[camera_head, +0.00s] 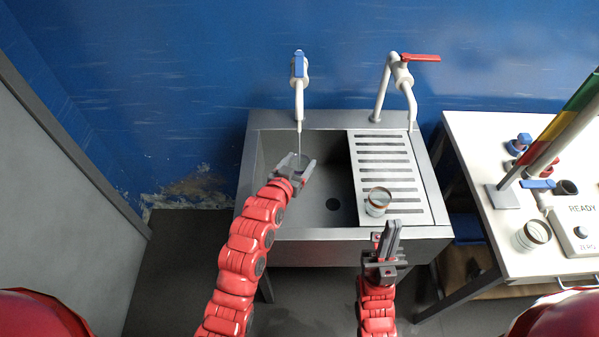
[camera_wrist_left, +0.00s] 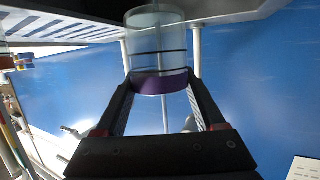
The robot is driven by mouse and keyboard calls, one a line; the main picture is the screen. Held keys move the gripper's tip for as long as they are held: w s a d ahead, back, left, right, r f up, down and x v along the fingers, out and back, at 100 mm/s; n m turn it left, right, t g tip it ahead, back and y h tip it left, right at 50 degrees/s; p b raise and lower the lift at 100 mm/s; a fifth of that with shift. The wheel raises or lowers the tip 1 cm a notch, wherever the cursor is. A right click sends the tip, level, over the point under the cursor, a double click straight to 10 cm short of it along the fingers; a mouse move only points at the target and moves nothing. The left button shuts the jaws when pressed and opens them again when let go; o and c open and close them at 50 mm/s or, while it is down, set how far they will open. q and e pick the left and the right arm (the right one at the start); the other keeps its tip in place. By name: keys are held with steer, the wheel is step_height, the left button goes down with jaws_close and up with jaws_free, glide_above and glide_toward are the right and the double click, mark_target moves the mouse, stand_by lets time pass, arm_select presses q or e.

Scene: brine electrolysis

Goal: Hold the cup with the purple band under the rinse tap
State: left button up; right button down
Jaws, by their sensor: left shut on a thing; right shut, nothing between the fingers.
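My left gripper (camera_head: 300,168) is over the sink basin, below the spout of the blue-handled tap (camera_head: 299,88). It is shut on a clear cup with a purple band (camera_wrist_left: 163,83), seen large between the fingers in the left wrist view. In the head view the cup is mostly hidden by the gripper. A thin stream-like line runs from the spout down to the cup. My right gripper (camera_head: 392,238) is shut and empty, in front of the sink's front edge.
The sink (camera_head: 262,233) has a slotted drainboard (camera_head: 400,178) at right with a brown-rimmed cup (camera_head: 377,201) on it. A red-handled tap (camera_head: 402,75) stands behind the drainboard. The white table (camera_head: 480,135) at right carries another cup (camera_head: 532,236) and a stand.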

arm_select(q)
steer(key=s+p, duration=0.1)
steer(key=s, duration=1.2)
stand_by(0.4)
